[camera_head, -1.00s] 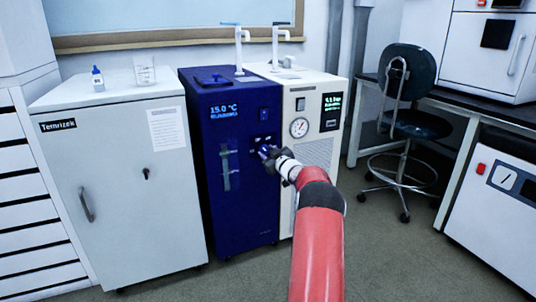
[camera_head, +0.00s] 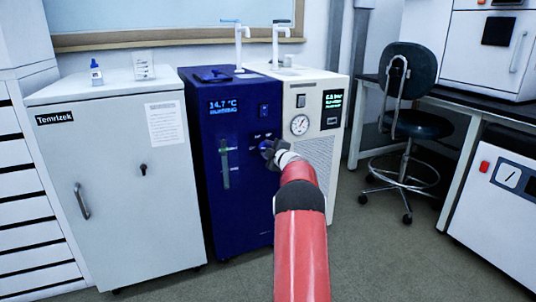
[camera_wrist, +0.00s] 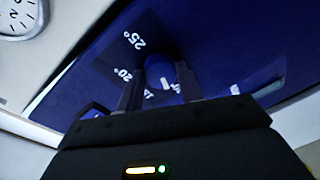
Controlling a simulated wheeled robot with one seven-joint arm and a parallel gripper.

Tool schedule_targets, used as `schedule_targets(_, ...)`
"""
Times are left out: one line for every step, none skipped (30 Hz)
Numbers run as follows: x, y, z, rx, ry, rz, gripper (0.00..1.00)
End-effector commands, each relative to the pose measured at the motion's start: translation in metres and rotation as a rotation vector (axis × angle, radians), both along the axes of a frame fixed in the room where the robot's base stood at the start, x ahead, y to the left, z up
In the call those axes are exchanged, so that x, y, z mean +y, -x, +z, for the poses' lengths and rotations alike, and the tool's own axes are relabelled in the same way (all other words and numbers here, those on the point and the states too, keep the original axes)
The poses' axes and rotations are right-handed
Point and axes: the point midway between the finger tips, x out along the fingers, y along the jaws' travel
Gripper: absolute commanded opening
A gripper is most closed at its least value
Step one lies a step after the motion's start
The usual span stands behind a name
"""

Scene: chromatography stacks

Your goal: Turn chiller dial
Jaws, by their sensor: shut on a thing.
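The chiller (camera_head: 232,205) is a dark blue upright cabinet with a lit display (camera_head: 223,106) reading 14.7 °C. Its round blue dial (camera_wrist: 183,76) shows in the wrist view, with marks such as 20° and 25° on the panel around it. My gripper (camera_wrist: 160,78) has its two dark fingers on either side of the dial and is shut on it. In the head view my gripper (camera_head: 267,150) is at the chiller's front and hides most of the dial.
A white unit with a round gauge (camera_head: 299,125) stands against the chiller's right side. A white Temrizek cabinet (camera_head: 115,220) stands at its left. A wheeled stool (camera_head: 408,125) is at right. Floor (camera_head: 375,250) is clear in front.

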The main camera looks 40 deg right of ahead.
Motion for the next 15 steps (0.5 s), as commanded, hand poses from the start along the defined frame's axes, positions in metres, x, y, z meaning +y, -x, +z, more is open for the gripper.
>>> schedule_targets(0.0009,-0.0003,-0.0032,0.010,0.036,0.001,0.14)
schedule_targets(0.0008,-0.0003,-0.0032,0.015,0.056,0.001,0.14)
schedule_targets(0.0013,-0.0006,-0.0031,0.022,0.083,0.002,0.14)
schedule_targets(0.0015,-0.0006,-0.0031,0.027,0.101,0.002,0.14)
schedule_targets(0.0013,-0.0006,-0.0030,0.030,0.119,0.002,0.14)
schedule_targets(0.0012,-0.0004,-0.0029,0.036,0.140,0.001,0.14)
schedule_targets(0.0011,-0.0003,-0.0027,0.040,0.155,0.001,0.14)
schedule_targets(0.0011,-0.0003,-0.0026,0.043,0.169,0.001,0.14)
schedule_targets(0.0011,-0.0003,-0.0024,0.047,0.185,0.001,0.14)
schedule_targets(0.0011,-0.0002,-0.0023,0.050,0.197,0.001,0.14)
schedule_targets(0.0011,-0.0002,-0.0023,0.053,0.207,0.001,0.14)
schedule_targets(0.0010,-0.0001,-0.0021,0.056,0.218,0.001,0.14)
schedule_targets(0.0011,-0.0001,-0.0020,0.058,0.226,0.001,0.14)
schedule_targets(0.0012,-0.0002,-0.0020,0.059,0.234,0.001,0.14)
schedule_targets(0.0013,-0.0003,-0.0020,0.062,0.242,0.002,0.14)
